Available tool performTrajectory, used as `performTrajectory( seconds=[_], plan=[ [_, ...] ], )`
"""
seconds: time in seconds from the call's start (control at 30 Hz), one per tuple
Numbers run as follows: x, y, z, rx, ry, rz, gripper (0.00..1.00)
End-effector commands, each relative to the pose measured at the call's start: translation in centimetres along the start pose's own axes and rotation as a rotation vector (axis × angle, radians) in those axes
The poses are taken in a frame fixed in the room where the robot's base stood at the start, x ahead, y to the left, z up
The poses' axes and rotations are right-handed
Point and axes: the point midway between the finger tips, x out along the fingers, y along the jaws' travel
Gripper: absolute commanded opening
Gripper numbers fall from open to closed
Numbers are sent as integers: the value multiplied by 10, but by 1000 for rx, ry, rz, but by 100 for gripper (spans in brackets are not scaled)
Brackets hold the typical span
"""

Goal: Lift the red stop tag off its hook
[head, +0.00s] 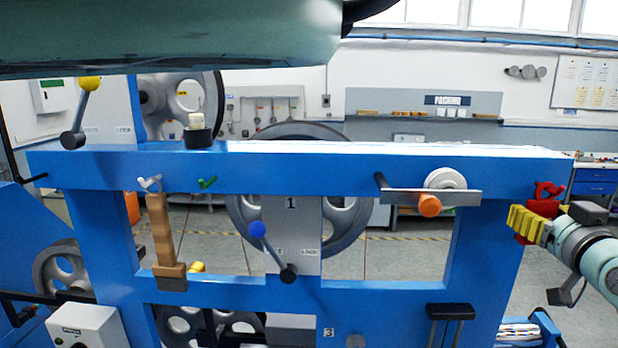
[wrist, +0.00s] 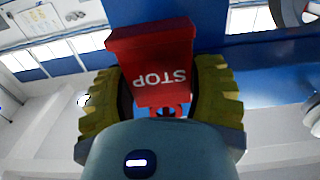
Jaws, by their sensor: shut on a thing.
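The red stop tag (wrist: 158,75) shows in the wrist view, with white STOP lettering upside down. It sits between the yellow ribbed fingers of my gripper (wrist: 160,100), which is shut on it. In the head view my gripper (head: 530,222) is at the right end of the blue frame, and red parts of the tag (head: 522,238) show around the fingers. A red looped piece (head: 547,191) shows just above the fingers, close to the frame's right end. I cannot make out the hook, or whether the tag still touches it.
The blue frame (head: 390,170) spans the view, with an orange-knobbed lever (head: 429,206), a blue-knobbed lever (head: 257,229) and a yellow-knobbed lever (head: 89,83). A brown strap (head: 162,240) hangs on a white hook (head: 149,183). A green hook (head: 207,183) is bare. Floor at the far right is open.

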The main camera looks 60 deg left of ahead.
Motion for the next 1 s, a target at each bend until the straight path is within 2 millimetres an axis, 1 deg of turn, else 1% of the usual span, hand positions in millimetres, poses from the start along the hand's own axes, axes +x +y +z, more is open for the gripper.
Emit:
performTrajectory(
  seconds=[0.27,0.63,1.0],
  plan=[
    [0,1,-7,-1,1,2,23],
    [-1,1,-7,0,0,3,23],
    [-11,2,-9,-3,4,5,23]
  ],
)
